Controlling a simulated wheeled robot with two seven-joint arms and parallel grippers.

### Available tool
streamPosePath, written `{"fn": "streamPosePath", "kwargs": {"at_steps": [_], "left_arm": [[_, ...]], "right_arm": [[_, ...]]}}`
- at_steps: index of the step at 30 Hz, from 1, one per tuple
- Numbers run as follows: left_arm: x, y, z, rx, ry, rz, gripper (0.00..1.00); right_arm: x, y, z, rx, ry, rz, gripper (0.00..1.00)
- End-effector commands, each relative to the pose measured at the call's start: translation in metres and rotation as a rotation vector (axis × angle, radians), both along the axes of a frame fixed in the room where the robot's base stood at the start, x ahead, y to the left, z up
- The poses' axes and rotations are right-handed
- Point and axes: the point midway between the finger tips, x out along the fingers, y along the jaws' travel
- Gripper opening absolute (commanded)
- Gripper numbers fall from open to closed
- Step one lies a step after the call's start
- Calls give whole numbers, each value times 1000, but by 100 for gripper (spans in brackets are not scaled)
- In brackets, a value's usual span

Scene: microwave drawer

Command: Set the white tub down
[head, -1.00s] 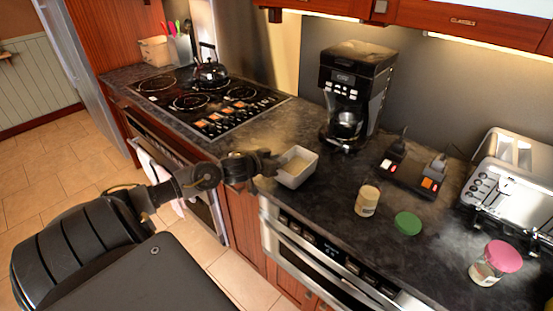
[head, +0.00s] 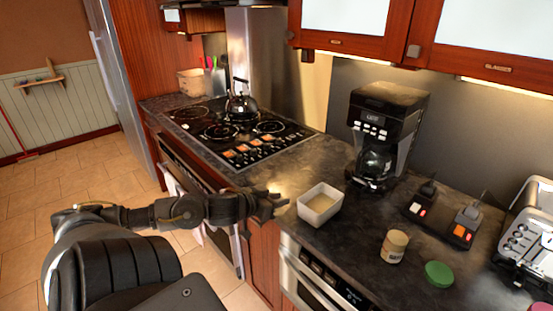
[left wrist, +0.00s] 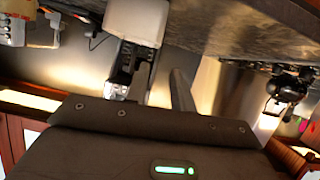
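The white tub (head: 320,214) is a small open-topped box standing upright on the dark counter, in front of the coffee maker. It also shows at the top of the left wrist view (left wrist: 137,22). My left gripper (head: 284,199) is just left of the tub at counter height. My right gripper is not in view.
The coffee maker (head: 388,130) stands behind the tub. A small jar (head: 394,246), a green lid (head: 438,273) and a toaster (head: 527,240) are to the right. The stove (head: 240,135) with a kettle (head: 241,104) is to the left. Bare counter lies around the tub.

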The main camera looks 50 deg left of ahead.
Motion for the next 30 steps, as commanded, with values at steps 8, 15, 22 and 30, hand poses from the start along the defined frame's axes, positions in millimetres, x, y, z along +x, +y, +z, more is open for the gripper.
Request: {"fn": "streamPosePath", "kwargs": {"at_steps": [8, 15, 22, 30], "left_arm": [[-4, 0, 2, 0, 0, 0, 24], [-4, 2, -1, 1, 3, 5, 24], [-19, 64, -97, 38, 116, 139, 24], [-132, 86, -351, 111, 492, 246, 24]], "right_arm": [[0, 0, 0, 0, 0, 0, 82], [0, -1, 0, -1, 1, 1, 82], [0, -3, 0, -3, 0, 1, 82], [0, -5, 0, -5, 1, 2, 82]]}}
